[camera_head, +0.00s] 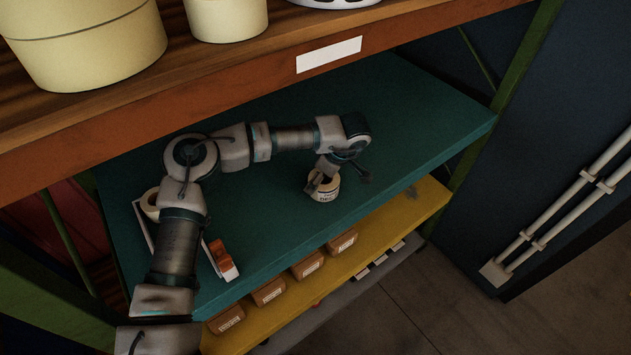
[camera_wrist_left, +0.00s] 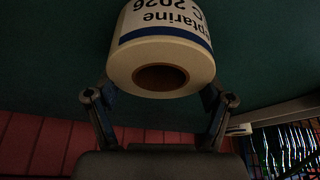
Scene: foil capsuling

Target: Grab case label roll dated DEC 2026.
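A cream label roll (camera_head: 325,188) with a dark blue band is on the teal shelf, near its front edge. In the left wrist view the roll (camera_wrist_left: 160,60) has upside-down print ending in "ptarine" and "C 2026"; the rest is cut off. Its brown core hole faces the camera. My left gripper (camera_head: 324,176) is at the roll, reaching down from above in the head view. In the left wrist view its two fingers (camera_wrist_left: 160,100) are spread on either side of the roll. Whether they press on it cannot be told. My right gripper is not in view.
Another pale roll (camera_head: 150,204) sits at the shelf's left, partly hidden by my arm. An orange and white item (camera_head: 222,260) lies near the front edge. The wooden shelf (camera_head: 200,90) hangs above. Brown boxes (camera_head: 308,265) line the yellow shelf below. The teal shelf's right is clear.

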